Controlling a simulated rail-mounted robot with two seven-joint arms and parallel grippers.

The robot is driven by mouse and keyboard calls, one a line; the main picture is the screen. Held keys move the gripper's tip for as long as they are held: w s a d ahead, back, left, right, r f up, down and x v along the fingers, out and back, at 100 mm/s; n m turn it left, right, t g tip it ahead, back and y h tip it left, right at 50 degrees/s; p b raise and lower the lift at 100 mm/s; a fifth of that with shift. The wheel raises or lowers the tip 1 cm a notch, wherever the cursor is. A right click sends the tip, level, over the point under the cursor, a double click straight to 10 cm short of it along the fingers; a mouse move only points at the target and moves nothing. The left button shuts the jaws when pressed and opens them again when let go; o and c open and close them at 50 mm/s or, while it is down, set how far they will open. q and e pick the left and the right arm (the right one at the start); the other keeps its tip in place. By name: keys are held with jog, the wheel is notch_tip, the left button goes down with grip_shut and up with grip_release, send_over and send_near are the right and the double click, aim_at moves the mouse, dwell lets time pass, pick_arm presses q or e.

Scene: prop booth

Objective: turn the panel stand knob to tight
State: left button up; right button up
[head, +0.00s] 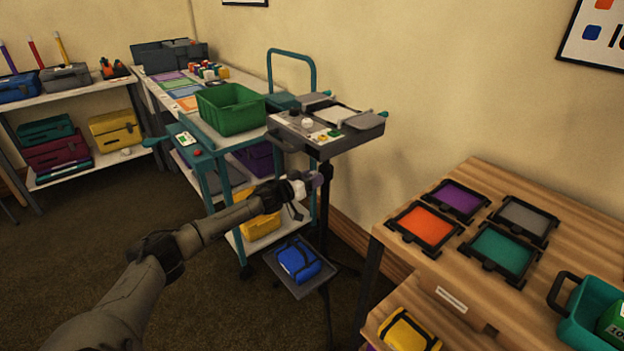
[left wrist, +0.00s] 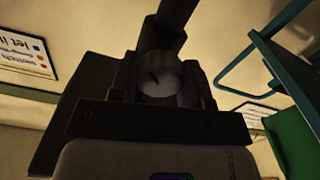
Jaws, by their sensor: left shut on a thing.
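The panel stand (head: 324,215) is a dark upright pole with a grey control panel (head: 352,136) on top. My left gripper (head: 303,184) reaches in from the left and is shut on the knob. In the left wrist view the round grey knob (left wrist: 160,80) sits between the fingers, with a dark mark on its face and the dark pole (left wrist: 170,25) beyond it. I cannot read any tight mark. My right gripper is not in view.
A teal cart (head: 205,147) with a green bin (head: 231,108) stands just left of the stand. A low tray (head: 312,287) holds a blue bag (head: 299,261). A wooden table (head: 450,265) with coloured trays is at the right. The wall is close behind the stand.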

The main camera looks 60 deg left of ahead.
pick_arm(q)
jog(key=shift+r+m+p, duration=0.2)
jog(key=shift+m+p, duration=0.4)
jog(key=shift+p, duration=0.3)
jog(key=m+p, duration=0.2)
jog(key=shift+p, duration=0.3)
jog(key=shift+m+p, duration=0.6)
jog(key=shift+m, duration=0.6)
jog(key=m+p, duration=0.1)
jog(key=m, duration=0.1)
jog(key=shift+f+m, duration=0.1)
jog(key=shift+m, duration=0.2)
jog(key=m+p, duration=0.1)
jog(key=m, duration=0.3)
jog(key=shift+f+m, duration=0.1)
jog(key=shift+m, duration=2.7)
jog(key=o, duration=0.9)
